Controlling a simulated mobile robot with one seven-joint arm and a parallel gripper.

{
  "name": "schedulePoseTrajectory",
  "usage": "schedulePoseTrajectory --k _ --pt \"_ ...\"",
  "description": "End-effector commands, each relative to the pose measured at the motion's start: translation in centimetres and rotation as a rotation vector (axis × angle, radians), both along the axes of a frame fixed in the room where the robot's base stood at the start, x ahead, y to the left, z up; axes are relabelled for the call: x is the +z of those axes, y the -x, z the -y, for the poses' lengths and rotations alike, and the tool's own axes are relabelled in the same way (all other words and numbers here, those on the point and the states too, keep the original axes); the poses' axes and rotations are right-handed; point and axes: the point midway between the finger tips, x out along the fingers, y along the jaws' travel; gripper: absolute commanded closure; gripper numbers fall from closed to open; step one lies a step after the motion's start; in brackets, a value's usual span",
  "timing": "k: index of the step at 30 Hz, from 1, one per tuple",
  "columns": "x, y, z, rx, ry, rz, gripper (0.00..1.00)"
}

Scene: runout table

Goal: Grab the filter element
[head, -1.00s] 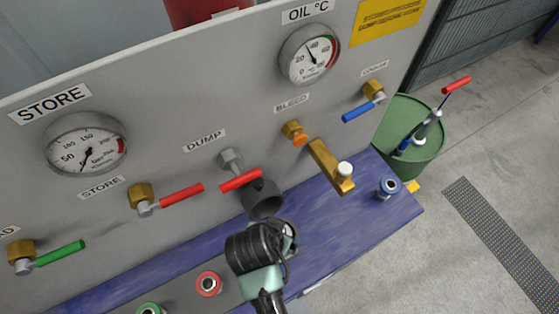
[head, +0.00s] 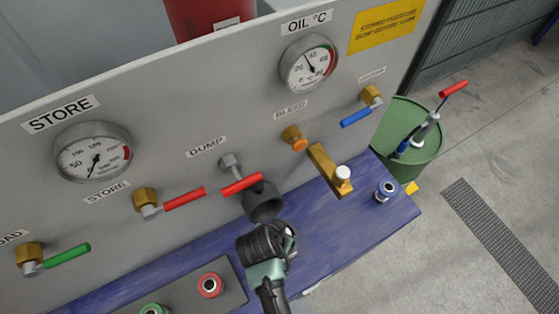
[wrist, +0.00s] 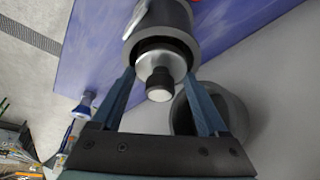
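In the wrist view a silver, round-ended piece with a black knob (wrist: 159,82), which looks like the filter element, sits in the mouth of a dark grey cylinder (wrist: 187,20). My gripper (wrist: 161,73) has its two blue fingers apart, one on each side of the silver end. The fingertips are close to the cylinder's rim; I cannot tell whether they touch. In the head view my gripper (head: 268,243) is low in front of the panel, and its dark body hides the fingers and most of what lies beyond them.
A red lever (head: 242,184) and brass fitting (head: 328,169) are near. A green drum (head: 425,155) stands right.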

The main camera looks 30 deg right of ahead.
Motion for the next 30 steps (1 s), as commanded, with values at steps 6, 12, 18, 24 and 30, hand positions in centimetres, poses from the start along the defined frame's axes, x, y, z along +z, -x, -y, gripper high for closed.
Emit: schedulePoseTrajectory --k 6,12,18,24,30 --pt "0.0 0.0 0.0 0.000 0.000 0.000 0.86" --pt "0.0 0.0 0.0 0.000 0.000 0.000 1.00" --pt "0.1 0.0 0.0 0.000 0.001 0.002 1.00" --pt "0.7 -0.1 0.0 0.000 0.001 0.002 1.00" --pt "2.9 -0.1 0.0 0.000 0.001 0.005 1.00"
